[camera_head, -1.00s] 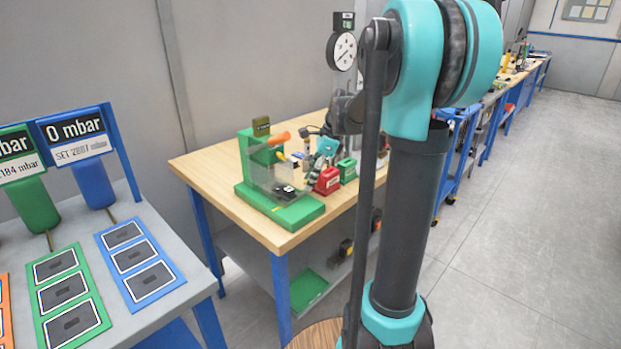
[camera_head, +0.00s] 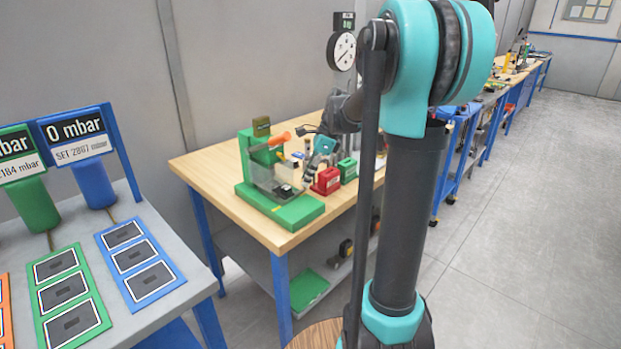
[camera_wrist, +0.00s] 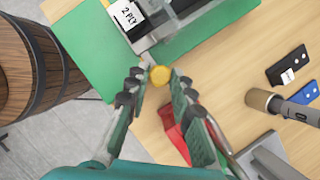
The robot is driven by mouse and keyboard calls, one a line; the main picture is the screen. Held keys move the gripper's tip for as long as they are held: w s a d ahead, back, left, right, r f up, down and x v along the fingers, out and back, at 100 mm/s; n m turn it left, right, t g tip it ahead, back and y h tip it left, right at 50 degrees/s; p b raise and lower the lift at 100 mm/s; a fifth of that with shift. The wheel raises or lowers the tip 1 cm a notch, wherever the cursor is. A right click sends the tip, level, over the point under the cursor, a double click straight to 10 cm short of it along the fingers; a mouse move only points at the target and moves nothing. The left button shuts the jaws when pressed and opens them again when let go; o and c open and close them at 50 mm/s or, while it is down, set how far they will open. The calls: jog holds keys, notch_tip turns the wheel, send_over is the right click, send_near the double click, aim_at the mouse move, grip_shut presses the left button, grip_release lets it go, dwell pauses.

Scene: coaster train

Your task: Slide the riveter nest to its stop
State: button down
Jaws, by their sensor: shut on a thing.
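The riveter is a green press with an orange handle and a clear guard on a green base (camera_head: 300,212), on the wooden bench. Its dark nest (camera_head: 284,189) sits low at the guard. In the wrist view the green base (camera_wrist: 95,50) carries a "2 PLY" label, and the grey nest part (camera_wrist: 158,48) has a round yellow knob (camera_wrist: 160,75) at its near end. My gripper (camera_wrist: 157,78) has its fingertips on either side of this knob and is shut on it. In the head view my gripper (camera_head: 309,171) is small and partly hidden beside the guard.
A red block (camera_head: 326,181) and a green block (camera_head: 347,170) stand close on the right of my gripper. A wooden barrel (camera_wrist: 30,70) is at the left of the wrist view. A tan-tipped tool (camera_wrist: 262,100) lies on the bench.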

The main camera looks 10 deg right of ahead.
jog(key=shift+w+a, duration=0.35)
jog(key=shift+w, duration=0.05)
jog(key=c, duration=1.3)
grip_release()
jog(key=shift+w, duration=0.1)
jog(key=shift+r, duration=0.1)
jog(key=v, duration=1.1)
jog(key=shift+d+r, duration=0.25)
jog(key=shift+r, duration=0.1)
